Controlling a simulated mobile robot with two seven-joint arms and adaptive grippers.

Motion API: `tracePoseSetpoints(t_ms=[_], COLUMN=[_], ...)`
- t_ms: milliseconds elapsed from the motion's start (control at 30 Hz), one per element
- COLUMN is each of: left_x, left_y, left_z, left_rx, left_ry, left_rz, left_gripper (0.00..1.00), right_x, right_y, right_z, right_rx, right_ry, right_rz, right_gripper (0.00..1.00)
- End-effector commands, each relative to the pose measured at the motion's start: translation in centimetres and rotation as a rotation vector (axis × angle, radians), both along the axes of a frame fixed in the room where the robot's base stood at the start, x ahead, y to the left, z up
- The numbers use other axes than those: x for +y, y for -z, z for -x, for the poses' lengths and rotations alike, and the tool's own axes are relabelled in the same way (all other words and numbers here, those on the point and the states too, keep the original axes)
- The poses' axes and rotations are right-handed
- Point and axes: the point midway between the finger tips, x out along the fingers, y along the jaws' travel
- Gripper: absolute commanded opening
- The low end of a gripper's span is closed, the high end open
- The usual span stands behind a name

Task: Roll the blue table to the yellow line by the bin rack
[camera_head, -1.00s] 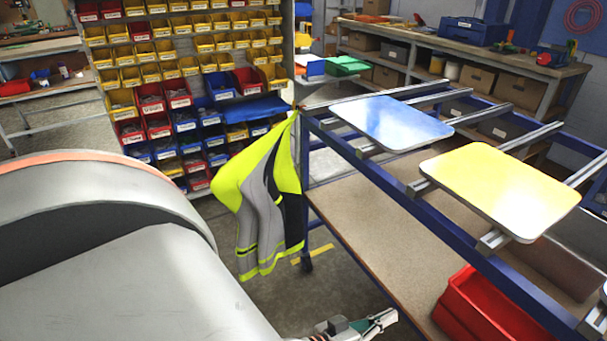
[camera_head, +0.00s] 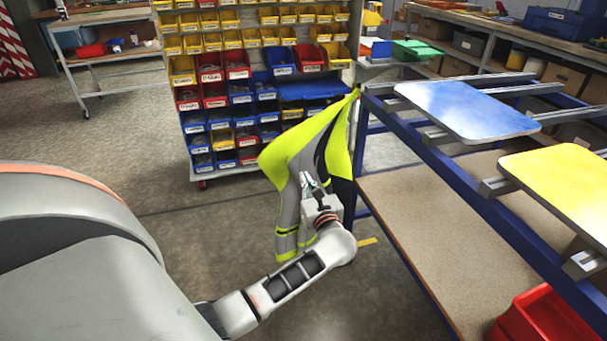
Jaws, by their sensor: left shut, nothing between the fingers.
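The blue table (camera_head: 466,186) is a blue-framed cart on the right, with rails on top and a brown lower shelf. A blue sign plate (camera_head: 466,108) and a yellow sign plate (camera_head: 566,180) lie on its rails. A short piece of yellow line (camera_head: 367,241) shows on the floor by its near left leg. The bin rack (camera_head: 256,110) stands behind, full of yellow, red and blue bins. My left gripper (camera_head: 308,180) is shut and empty, in front of a hi-vis jacket hanging at the table's corner. My right gripper is not in view.
The grey and yellow hi-vis jacket (camera_head: 290,160) hangs from the table's left corner and hides part of the floor. A red crate (camera_head: 545,322) sits on the lower shelf. A workbench (camera_head: 500,35) stands at the back right. The floor at left is clear.

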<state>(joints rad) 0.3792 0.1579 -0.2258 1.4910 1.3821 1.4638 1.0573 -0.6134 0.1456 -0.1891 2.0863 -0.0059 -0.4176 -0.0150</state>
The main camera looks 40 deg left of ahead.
Motion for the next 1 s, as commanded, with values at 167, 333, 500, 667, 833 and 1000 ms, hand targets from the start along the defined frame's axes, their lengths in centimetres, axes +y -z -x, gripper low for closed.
tracePoseSetpoints(t_ms=[167,333,500,667,833,1000], left_x=[3.0,5.9,8.4,9.9,10.5,10.5], left_y=[-0.2,-0.1,0.0,0.0,0.0,-0.1], left_z=[-1.8,-3.5,-5.0,-6.0,-6.4,-6.4], left_rx=[0.0,0.003,0.004,0.004,0.004,0.003], left_ry=[-0.001,0.0,0.0,0.001,0.001,0.002], left_rz=[-0.007,-0.009,-0.008,-0.007,-0.006,-0.005], left_gripper=[0.0,0.0,0.0,0.0,0.0,0.0], right_x=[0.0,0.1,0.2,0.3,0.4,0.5], right_y=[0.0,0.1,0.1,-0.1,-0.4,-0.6], right_z=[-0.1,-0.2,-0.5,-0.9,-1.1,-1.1], right_rx=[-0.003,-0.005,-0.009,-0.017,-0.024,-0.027], right_ry=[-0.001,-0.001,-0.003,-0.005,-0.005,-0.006], right_rz=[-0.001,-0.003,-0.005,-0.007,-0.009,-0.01], right_gripper=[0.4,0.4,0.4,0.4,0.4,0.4])
